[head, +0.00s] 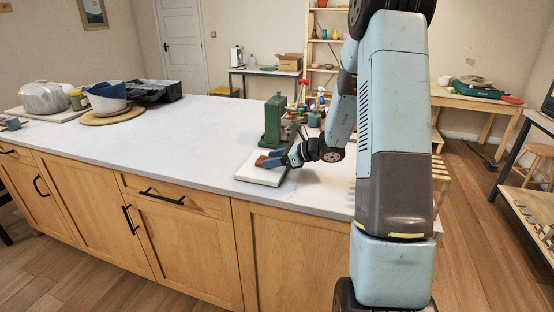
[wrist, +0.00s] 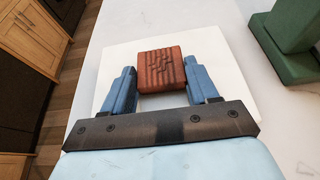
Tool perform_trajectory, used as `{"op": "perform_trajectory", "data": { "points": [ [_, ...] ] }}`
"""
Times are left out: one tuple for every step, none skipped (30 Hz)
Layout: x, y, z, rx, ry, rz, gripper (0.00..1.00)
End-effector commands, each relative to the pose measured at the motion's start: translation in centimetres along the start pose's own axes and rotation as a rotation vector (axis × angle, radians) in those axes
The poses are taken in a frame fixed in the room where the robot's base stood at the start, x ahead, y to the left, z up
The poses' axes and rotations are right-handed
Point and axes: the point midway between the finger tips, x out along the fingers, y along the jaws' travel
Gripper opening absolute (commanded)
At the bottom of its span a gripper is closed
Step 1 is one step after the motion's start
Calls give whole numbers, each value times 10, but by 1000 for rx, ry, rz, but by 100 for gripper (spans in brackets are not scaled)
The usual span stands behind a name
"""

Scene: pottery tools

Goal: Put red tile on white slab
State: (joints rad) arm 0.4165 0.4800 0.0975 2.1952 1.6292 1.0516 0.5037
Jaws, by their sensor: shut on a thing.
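The red tile (wrist: 161,69) is a square block with a carved pattern on its face. My gripper (wrist: 163,87) has its two blue fingers on either side of the tile and is shut on it. In the head view, my gripper (head: 268,159) is at the white slab, with the red tile (head: 264,159) partly hidden by the fingers. The white slab (head: 258,176) lies flat on the counter near its front edge; it also shows behind the tile in the wrist view (wrist: 222,54). The tile is over the slab; I cannot tell whether it touches it.
A green metal stand (head: 273,122) rises just behind the slab, and it shows at the upper right of the wrist view (wrist: 290,40). Small tools and jars (head: 314,119) stand beside it. Bowls (head: 108,97) sit at the far left. The counter's middle (head: 180,135) is clear.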

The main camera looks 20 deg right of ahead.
Motion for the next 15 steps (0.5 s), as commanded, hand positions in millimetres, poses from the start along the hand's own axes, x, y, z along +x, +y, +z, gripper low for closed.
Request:
{"op": "perform_trajectory", "data": {
  "points": [
    [0,0,0,-1,0,0,27],
    [0,0,0,-1,0,0,27],
    [0,0,0,-1,0,0,27],
    [0,0,0,-1,0,0,27],
    [0,0,0,-1,0,0,27],
    [0,0,0,-1,0,0,27],
    [0,0,0,-1,0,0,27],
    [0,0,0,-1,0,0,27],
    [1,0,-1,-1,0,0,27],
    [1,0,-2,-1,0,0,27],
    [1,0,-2,-1,0,0,62],
    [1,0,-2,-1,0,0,66],
    [1,0,-2,-1,0,0,68],
    [1,0,-2,-1,0,0,71],
    [1,0,-2,-1,0,1,75]
  ]
}}
